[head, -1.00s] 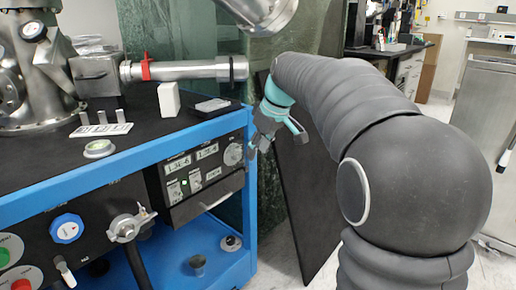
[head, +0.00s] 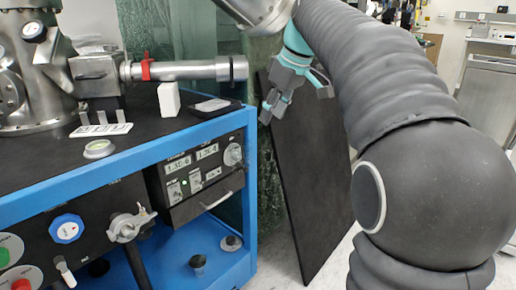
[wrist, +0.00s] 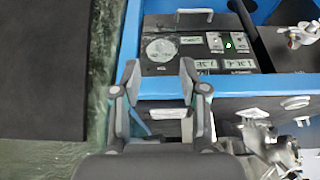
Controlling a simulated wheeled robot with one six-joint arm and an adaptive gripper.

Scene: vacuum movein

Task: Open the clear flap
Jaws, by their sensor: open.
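A small black box with a pale, glassy-looking plate on top, seemingly the clear flap (head: 211,105), sits at the right end of the black bench top. The plate appears to lie flat. In the head view my gripper (head: 268,108) is just right of this box, about level with the bench top's edge and apart from it. In the wrist view my gripper (wrist: 160,75) is open, with nothing between its fingers. A pale plate, likely the same flap (wrist: 165,113), shows beyond the gap between the fingers, partly hidden by them.
A white block (head: 168,99) stands left of the box, and a metal tube (head: 190,70) with a red clamp runs behind. The blue frame (head: 200,131) edges the bench above a control panel (head: 203,170). A dark board (head: 310,180) leans at the right.

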